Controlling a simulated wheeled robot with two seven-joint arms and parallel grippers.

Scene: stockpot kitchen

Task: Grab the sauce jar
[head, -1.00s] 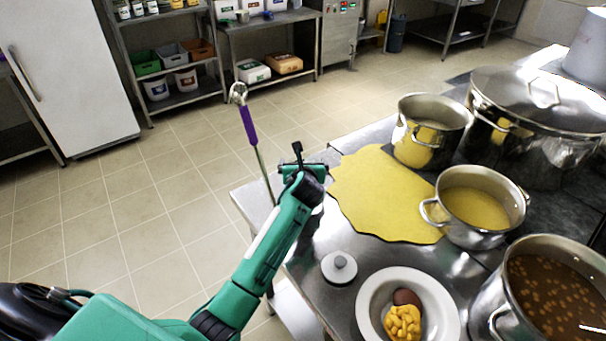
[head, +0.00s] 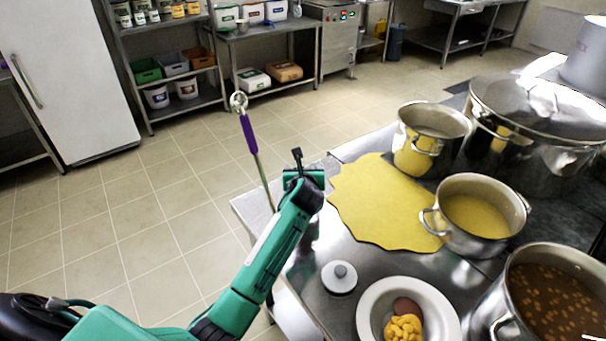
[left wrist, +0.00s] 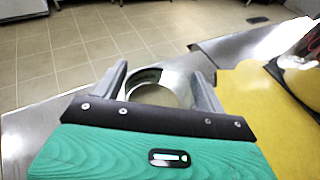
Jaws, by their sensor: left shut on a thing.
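My left gripper (head: 304,178) is over the near-left end of the steel counter in the head view, left of the yellow mat. In the left wrist view its two grey fingers (left wrist: 160,88) stand on either side of a round, open-topped jar (left wrist: 158,93) with a shiny rim and pale contents. The gripper is shut on this jar, which I take as the sauce jar. In the head view the jar is mostly hidden behind my gripper and wrist. A pale round lid with a grey knob (head: 339,277) lies apart on the counter. My right gripper is not in view.
A purple-handled ladle (head: 247,133) rises close left of my gripper. The yellow mat (head: 380,205), a pot of yellow soup (head: 470,238), a pot of brown soup (head: 545,290) and a white bowl (head: 375,292) crowd the right. Open floor lies left.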

